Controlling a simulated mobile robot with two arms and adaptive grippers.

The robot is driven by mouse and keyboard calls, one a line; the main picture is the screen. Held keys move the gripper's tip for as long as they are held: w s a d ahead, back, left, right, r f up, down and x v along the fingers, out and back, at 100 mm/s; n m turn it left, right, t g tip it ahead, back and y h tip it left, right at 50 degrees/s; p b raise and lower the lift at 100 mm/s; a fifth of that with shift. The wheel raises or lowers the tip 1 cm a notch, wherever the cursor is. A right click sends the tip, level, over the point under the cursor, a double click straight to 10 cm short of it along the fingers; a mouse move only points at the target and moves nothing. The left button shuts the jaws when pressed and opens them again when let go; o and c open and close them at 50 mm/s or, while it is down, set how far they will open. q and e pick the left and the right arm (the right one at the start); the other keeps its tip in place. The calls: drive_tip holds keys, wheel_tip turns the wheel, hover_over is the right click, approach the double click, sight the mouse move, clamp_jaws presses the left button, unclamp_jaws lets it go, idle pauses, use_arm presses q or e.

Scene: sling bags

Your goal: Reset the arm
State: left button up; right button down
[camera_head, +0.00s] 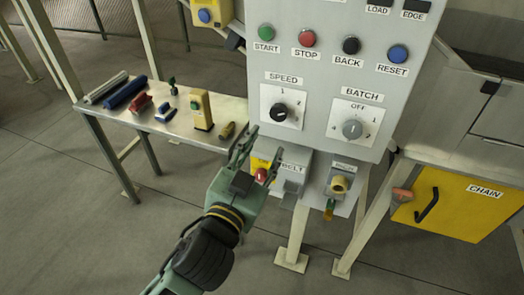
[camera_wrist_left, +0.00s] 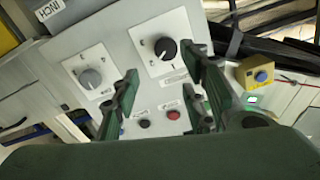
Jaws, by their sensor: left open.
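My left gripper (camera_head: 267,143) is open and empty, in front of the lower part of the grey control panel (camera_head: 330,90), just below the SPEED dial. In the left wrist view, its spread fingers (camera_wrist_left: 160,80) point at the panel, with no object between them. The black SPEED knob (camera_head: 279,112) and the grey BATCH knob (camera_head: 352,129) show on white plates. The blue RESET button (camera_head: 398,54) is at the upper right of the panel, apart from the gripper. My right gripper is not in view.
Green START (camera_head: 266,31), red STOP (camera_head: 307,38) and black BACK (camera_head: 351,45) buttons line the panel. A BELT box (camera_head: 290,165) sits close to my gripper. A side table (camera_head: 222,136) holds tools at left. A yellow CHAIN cover (camera_head: 448,206) is at right.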

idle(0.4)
use_arm(q)
drive_tip(key=w+a+f+g+y, duration=0.1)
drive_tip(key=w+a+f+g, duration=0.1)
drive_tip(key=f, duration=1)
drive_tip(key=w+a+f+g+y, duration=0.1)
drive_tip(key=w+a+f+g, duration=0.1)
drive_tip(key=f, duration=1)
drive_tip(key=s+a+f+g+y, duration=0.1)
drive_tip(key=s+a+f+g, duration=0.15)
drive_tip(key=f, duration=0.65)
drive_tip(key=s+a+f+g+y, duration=0.1)
drive_tip(key=s+a+f, duration=0.2)
drive_tip(key=f, duration=0.6)
drive_tip(key=s+a+f+n+g+y, duration=0.1)
drive_tip(key=s+a+f+n+g, duration=0.3)
drive_tip(key=s+f, duration=0.85)
drive_tip(key=s+a+f+m+g, duration=0.1)
drive_tip(key=s+a+f+g, duration=0.3)
drive_tip(key=s+f, duration=0.9)
drive_tip(key=s+a+f, duration=0.1)
drive_tip(key=s, duration=0.6)
drive_tip(key=s+a+f+n, duration=0.1)
drive_tip(key=s+a, duration=0.1)
drive_tip(key=s, duration=0.5)
drive_tip(key=shift+s+a+f+g+y, duration=0.2)
drive_tip(key=shift+s+a+g+y, duration=0.05)
drive_tip(key=shift+a+g+y, duration=0.1)
